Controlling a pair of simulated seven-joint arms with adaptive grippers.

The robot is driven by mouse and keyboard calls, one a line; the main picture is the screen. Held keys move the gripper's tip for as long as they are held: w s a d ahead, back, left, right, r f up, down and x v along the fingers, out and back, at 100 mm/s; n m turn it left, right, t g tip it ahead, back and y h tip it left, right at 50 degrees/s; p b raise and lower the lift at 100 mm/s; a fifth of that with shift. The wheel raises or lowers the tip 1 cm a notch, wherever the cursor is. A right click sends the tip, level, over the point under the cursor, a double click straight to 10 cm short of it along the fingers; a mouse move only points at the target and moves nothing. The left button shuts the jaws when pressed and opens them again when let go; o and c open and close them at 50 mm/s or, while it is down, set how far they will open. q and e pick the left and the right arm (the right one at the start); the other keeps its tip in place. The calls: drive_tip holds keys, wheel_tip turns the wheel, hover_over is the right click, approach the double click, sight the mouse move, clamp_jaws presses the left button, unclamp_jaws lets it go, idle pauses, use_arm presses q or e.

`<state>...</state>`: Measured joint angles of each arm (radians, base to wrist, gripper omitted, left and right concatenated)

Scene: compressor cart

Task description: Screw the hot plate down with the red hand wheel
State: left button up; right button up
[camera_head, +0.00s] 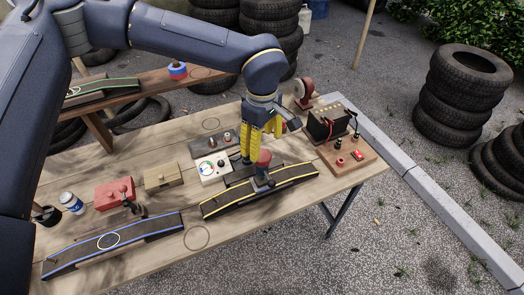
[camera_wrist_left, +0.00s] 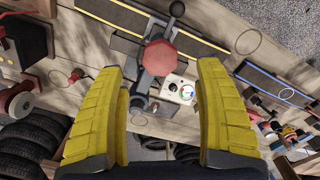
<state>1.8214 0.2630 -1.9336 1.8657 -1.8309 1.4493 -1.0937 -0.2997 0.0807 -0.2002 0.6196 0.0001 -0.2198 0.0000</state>
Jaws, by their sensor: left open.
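The red hand wheel (camera_head: 264,157) sits on top of a dark clamp (camera_head: 263,180) that stands at the yellow-edged strip (camera_head: 222,205) on the table. In the left wrist view the wheel (camera_wrist_left: 161,58) is a red octagon seen from above, with a black ball-ended lever (camera_wrist_left: 177,9) beyond it. The hot plate is not clearly told apart from the dark parts under the wheel. My left gripper (camera_head: 261,143), with yellow fingers, is open and points down above and near the wheel. The wheel shows between its fingers; contact cannot be told. My right gripper is not in view.
A white gauge box (camera_head: 211,168) stands left of the clamp. A wooden board with a battery-like box (camera_head: 326,124) stands to the right. A red box (camera_head: 115,192), a tan box (camera_head: 161,177) and a blue-edged strip (camera_head: 150,228) lie left. Tyres (camera_head: 459,92) stand on the gravel.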

sight(262, 154)
use_arm(q)
wheel_tip(262, 154, up, 6)
idle(0.4)
drive_tip(key=shift+r, duration=0.1)
